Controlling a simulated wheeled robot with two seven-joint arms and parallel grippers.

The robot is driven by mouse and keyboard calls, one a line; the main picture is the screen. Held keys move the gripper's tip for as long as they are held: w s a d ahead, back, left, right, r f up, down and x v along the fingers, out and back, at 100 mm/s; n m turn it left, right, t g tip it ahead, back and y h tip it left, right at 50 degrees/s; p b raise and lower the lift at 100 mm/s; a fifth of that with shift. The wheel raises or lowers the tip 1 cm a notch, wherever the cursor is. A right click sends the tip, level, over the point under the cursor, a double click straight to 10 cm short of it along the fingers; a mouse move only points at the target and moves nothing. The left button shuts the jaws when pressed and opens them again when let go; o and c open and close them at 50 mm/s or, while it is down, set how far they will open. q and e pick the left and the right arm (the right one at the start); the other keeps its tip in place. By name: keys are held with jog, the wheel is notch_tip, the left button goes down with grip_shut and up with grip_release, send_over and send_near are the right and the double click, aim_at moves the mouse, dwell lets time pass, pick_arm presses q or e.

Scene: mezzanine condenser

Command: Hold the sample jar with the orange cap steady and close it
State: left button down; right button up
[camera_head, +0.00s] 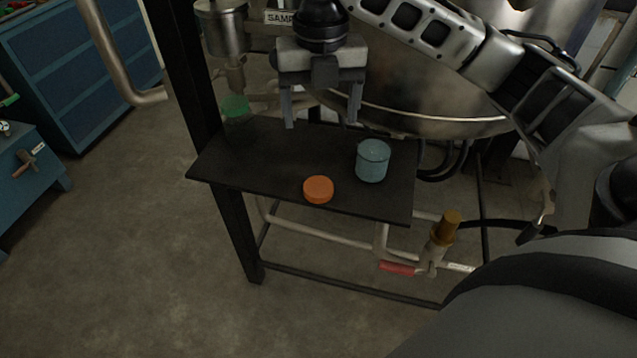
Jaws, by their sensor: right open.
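The sample jar (373,162) is a pale blue-grey, see-through jar standing upright and uncapped on a small dark shelf (240,170). The orange cap (318,189) lies on the same shelf, to the left of the jar and nearer the front edge, apart from it. My right gripper (321,119) points down above the back of the shelf, behind the cap and to the upper left of the jar. Its two fingers are spread with nothing between them. My left gripper does not show.
A green-capped piece (235,108) is at the shelf's back left, under a metal sampling fitting (222,30). A large steel vessel (430,121) stands behind. Below the shelf are pipes and a valve with a brass top (446,227). Blue cabinets (80,60) stand at the left.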

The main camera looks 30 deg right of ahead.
jog(key=shift+f, duration=0.15)
send_over(319, 186)
notch_tip(319, 186, down, 11)
jog(key=shift+r, duration=0.2)
dwell(0.3)
notch_tip(319, 186, down, 5)
jog(key=shift+f, duration=0.1)
dwell(0.4)
jog(key=c, duration=1)
